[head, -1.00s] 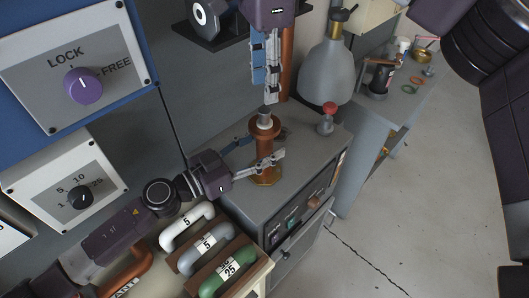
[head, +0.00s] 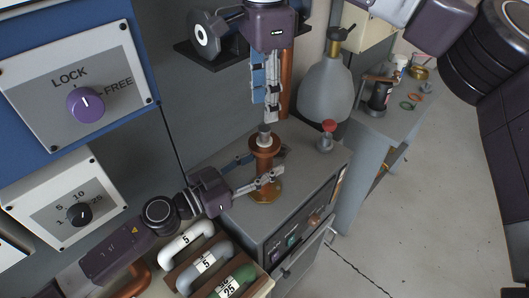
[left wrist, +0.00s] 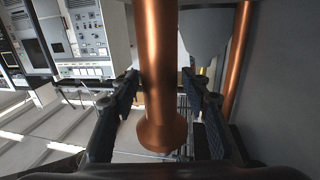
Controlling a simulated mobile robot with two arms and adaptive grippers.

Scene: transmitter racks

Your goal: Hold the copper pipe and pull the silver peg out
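The copper pipe (head: 264,160) stands upright on the grey cabinet, with a flared rim at its top and a brassy base. It runs down the middle of the left wrist view (left wrist: 160,70). The silver peg (head: 264,139) sticks up out of the pipe's top. My left gripper (head: 279,162) has one finger on each side of the pipe; the left wrist view (left wrist: 160,84) shows gaps between the pads and the pipe. My right gripper (head: 265,113) points straight down just above the peg, its fingers apart in depth. Nothing shows between them.
A red-topped knob (head: 328,126) stands on the cabinet right of the pipe. A grey flask (head: 325,92) and a vertical copper tube (head: 287,75) are behind. Weights with handles (head: 206,260) lie below my left arm. Floor at the right is clear.

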